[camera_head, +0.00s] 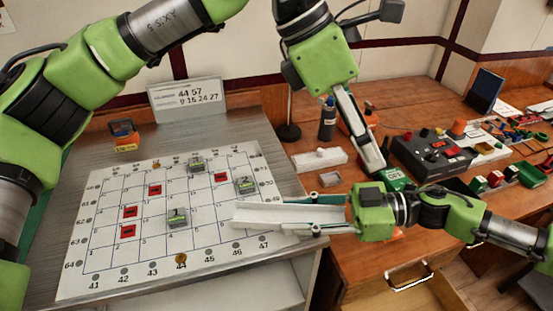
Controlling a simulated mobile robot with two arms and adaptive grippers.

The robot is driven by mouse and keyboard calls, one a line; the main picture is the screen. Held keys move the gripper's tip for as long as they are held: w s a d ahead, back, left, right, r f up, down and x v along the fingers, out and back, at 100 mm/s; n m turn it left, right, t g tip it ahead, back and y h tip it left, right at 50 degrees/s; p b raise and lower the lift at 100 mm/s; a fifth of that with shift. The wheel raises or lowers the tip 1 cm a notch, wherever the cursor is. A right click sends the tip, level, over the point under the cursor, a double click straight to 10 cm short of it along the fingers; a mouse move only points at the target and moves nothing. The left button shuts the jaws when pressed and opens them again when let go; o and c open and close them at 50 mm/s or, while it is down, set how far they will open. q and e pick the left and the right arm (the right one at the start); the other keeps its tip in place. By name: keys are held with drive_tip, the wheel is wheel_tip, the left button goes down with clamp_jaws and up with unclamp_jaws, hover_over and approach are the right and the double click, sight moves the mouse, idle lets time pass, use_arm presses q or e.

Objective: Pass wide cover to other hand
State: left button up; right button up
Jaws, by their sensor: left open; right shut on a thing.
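The wide cover (270,215) is a long white channel-shaped piece lying roughly level over the right edge of the numbered board. My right gripper (318,213) comes in from the right and is shut on the cover's right end. The cover's left end is free. My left gripper (378,170) hangs down from the upper middle, its long fingers pointing down and to the right. It is open and empty, above and to the right of the cover, apart from it. Its fingers overlap in this view, so the gap between them is hard to see.
The white gridded board (105,265) holds several red blocks and grey-green numbered modules. A number sign (187,97) stands behind it. A black control box (430,155), a dark bottle (327,120) and a white block (319,159) crowd the wooden table. An open drawer (410,280) is below.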

sight(277, 218)
use_arm(q)
drive_tip(key=a+f+m+y, duration=0.1)
drive_tip(key=a+f+y, duration=0.5)
drive_tip(key=a, duration=0.6)
drive_tip(key=shift+t, duration=0.3)
drive_tip(key=f, duration=1.1)
drive_tip(key=shift+w+a+f, duration=0.15)
drive_tip(key=shift+a+f, duration=0.15)
drive_tip(key=shift+f, duration=0.1)
drive_tip(key=c, duration=1)
drive_tip(key=o, duration=1)
